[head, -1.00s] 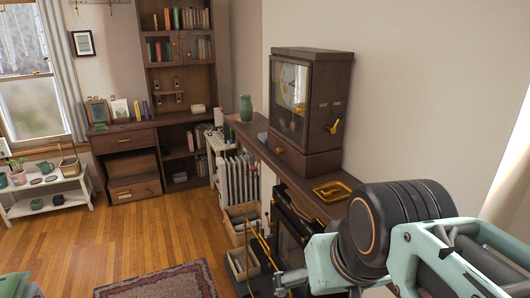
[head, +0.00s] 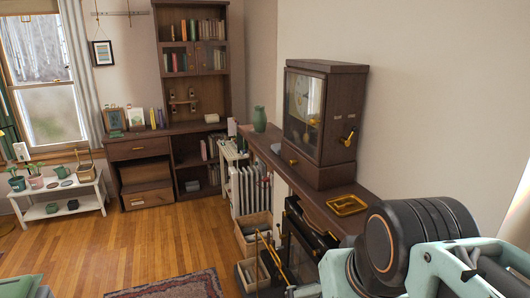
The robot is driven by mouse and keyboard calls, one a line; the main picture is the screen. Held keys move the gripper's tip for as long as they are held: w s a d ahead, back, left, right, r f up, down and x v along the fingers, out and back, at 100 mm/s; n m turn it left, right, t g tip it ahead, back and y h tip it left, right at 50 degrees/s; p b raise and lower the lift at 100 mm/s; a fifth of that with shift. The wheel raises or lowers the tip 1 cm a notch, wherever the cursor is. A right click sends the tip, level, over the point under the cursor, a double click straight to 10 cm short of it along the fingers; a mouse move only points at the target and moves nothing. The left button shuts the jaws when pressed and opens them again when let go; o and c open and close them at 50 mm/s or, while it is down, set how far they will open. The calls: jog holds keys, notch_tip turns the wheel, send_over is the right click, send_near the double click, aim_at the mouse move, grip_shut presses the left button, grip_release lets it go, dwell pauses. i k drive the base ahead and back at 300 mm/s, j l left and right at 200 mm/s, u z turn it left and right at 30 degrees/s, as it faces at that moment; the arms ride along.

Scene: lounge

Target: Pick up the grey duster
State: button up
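A small grey item (head: 276,148) lies on the dark wooden mantel shelf, between the green vase and the clock. It is too small to tell whether it is the grey duster, and I see no other clear duster. My arm fills the lower right of the head view. My gripper's fingers do not show, so its opening and anything in it are hidden.
The mantel shelf (head: 262,151) runs along the right wall. It bears a green vase (head: 259,119), a large wooden clock (head: 322,122) and a yellow tray (head: 347,205). Wooden boxes (head: 251,234) stand on the floor below. The wooden floor (head: 165,245) at left is open.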

aim_at(276, 148)
jog(key=k, duration=0.9)
jog(key=k+z, duration=0.2)
jog(key=z, duration=0.2)
jog(key=k+z, duration=0.15)
jog(key=z, duration=0.25)
jog(key=l+z, duration=0.1)
jog(key=z, duration=1.2)
jog(key=j+z, duration=0.2)
jog(key=z, duration=0.2)
jog(key=j+z, duration=0.15)
jog(key=z, duration=0.3)
jog(key=k+j, duration=0.1)
jog(key=j, duration=0.35)
jog(key=k+j, duration=0.1)
jog(key=j, duration=0.4)
jog(key=k+j, duration=0.1)
jog(key=j, duration=0.35)
jog(key=k+j, duration=0.1)
jog(key=j, duration=0.85)
jog(key=k, duration=0.1)
